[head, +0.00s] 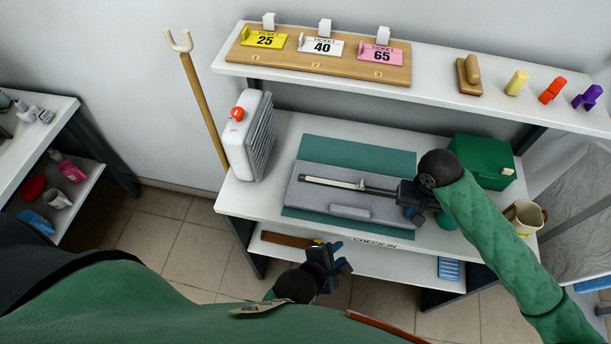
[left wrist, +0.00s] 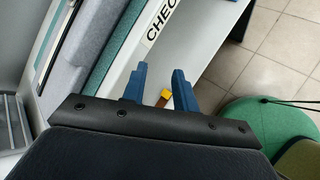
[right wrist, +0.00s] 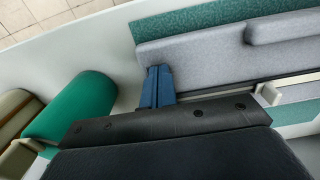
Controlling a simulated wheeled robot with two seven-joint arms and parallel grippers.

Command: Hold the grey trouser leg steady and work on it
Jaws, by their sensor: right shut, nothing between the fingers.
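The grey trouser leg (head: 330,192) lies flat on a green mat (head: 350,153) on the white table. A long thin strip (head: 335,182), pale with a dark right part, runs along it. A grey raised pad (head: 350,212) lies on its near part. My right gripper (head: 415,212) is over the leg's right end. In the right wrist view its blue fingers (right wrist: 157,86) are together and empty at the grey edge; contact is unclear. My left gripper (head: 340,258) is in front of the table's near edge, apart from the leg. Its fingers (left wrist: 160,85) are open and empty.
A green box (head: 482,162), a green rounded object (head: 447,220) and a mug (head: 523,217) stand at the right. A white ribbed container (head: 248,135) stands at the left. The upper shelf (head: 440,88) holds ticket cards. A lower shelf (head: 400,262) lies below.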

